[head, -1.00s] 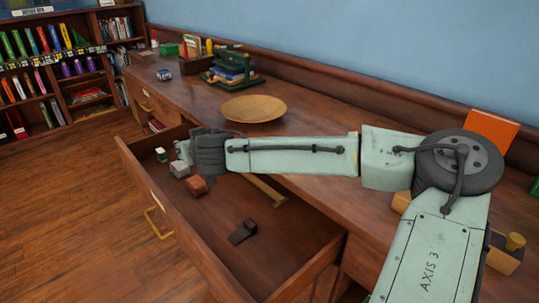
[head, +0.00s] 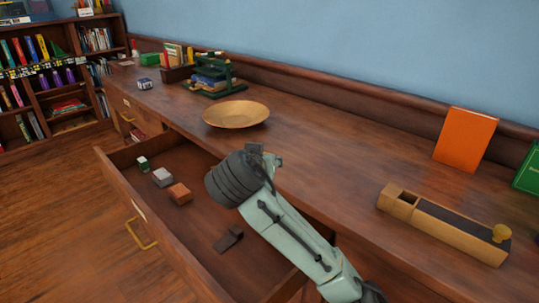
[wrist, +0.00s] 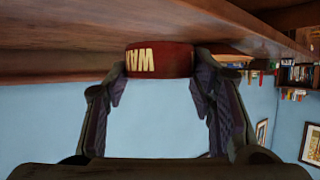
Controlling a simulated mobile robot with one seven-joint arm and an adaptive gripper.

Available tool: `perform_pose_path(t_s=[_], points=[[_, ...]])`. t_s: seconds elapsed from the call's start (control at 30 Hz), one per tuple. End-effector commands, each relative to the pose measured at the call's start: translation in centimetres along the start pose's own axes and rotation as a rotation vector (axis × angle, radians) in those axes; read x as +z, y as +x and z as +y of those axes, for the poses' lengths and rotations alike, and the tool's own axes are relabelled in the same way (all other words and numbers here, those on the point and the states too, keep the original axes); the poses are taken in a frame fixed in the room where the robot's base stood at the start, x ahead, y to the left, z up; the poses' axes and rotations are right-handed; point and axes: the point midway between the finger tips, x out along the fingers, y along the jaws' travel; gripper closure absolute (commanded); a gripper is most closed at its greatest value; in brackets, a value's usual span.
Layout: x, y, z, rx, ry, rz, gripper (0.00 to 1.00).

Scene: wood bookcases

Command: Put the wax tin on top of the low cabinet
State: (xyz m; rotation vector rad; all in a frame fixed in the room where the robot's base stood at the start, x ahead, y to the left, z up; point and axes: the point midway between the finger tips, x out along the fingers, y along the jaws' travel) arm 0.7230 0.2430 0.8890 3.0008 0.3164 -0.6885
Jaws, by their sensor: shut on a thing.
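A red wax tin (wrist: 160,61) with pale letters is between the two fingers of my gripper (wrist: 160,68) in the wrist view. The fingers are shut on its sides. In the head view my gripper (head: 262,158) is near the front edge of the low cabinet, by the open drawer; its fingers are mostly hidden and the tin cannot be made out. The long wooden low cabinet (head: 330,140) runs along the blue wall. In the wrist view a wooden surface (wrist: 60,35) fills the upper part, with the tin close to it.
On the cabinet top stand a wooden bowl (head: 236,113), an orange book (head: 465,139), a long wooden box (head: 440,222) and a green press (head: 215,80). The top between bowl and orange book is clear. The open drawer (head: 190,235) holds several small blocks and a dark wedge (head: 228,239).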

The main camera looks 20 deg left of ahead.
Motion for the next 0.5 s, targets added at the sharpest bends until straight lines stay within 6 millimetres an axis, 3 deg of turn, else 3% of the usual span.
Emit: perform_pose_path(t_s=[0.17, 0.5], points=[[-0.3, 1.6, 0.5, 0.016, 0.006, 0.0, 0.82], [-3.7, 9.8, -0.4, 0.016, 0.004, 0.002, 0.82]])
